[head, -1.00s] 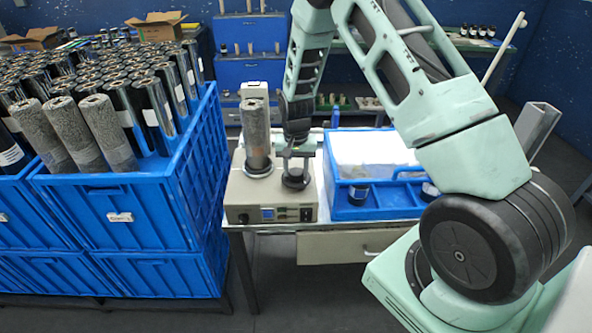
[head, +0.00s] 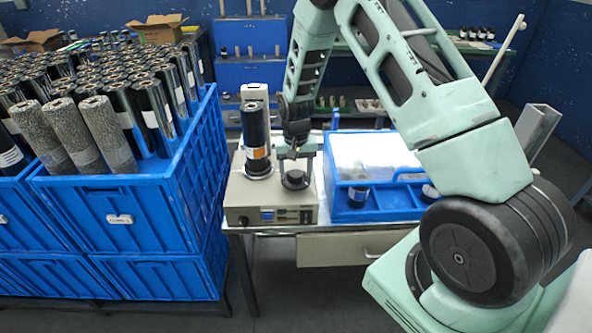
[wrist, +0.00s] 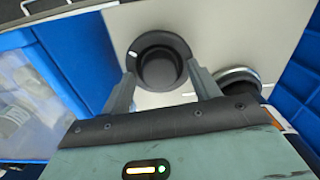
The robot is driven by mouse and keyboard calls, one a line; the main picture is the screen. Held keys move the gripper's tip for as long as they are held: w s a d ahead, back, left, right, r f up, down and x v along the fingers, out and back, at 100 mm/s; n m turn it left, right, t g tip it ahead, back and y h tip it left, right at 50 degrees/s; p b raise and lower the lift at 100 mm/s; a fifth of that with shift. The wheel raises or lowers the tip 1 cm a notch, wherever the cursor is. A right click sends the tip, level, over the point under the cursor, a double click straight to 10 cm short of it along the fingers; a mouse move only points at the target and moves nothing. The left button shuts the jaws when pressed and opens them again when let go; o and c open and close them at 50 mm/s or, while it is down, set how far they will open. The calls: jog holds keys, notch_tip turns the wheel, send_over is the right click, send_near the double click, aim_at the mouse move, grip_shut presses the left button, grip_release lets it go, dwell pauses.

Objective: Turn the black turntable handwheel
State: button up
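The black handwheel (head: 295,180) stands on top of the beige machine (head: 270,214), at the right of its front part. In the wrist view, the handwheel (wrist: 158,66) is a round dark knob on a wider flange. My gripper (head: 297,160) points down at it. In the wrist view, my gripper (wrist: 161,70) has its fingers apart, one on each side of the handwheel, with a gap visible beside the knob. A roll (head: 257,136) stands upright on the turntable left of the handwheel. Its dark side with a label faces the head camera.
Blue crates (head: 115,229) packed with upright rolls stand at the left. A blue tray (head: 372,208) holding a clear bag and dark round items lies right of the machine. A drawer (head: 352,246) is under the table. The turntable rim (wrist: 238,76) is close to my right finger in the wrist view.

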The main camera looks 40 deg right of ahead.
aim_at(296, 173)
notch_tip(296, 173, up, 17)
jog(key=b, duration=0.2)
jog(key=shift+r, duration=0.2)
jog(key=shift+a, duration=0.1)
dwell(0.9)
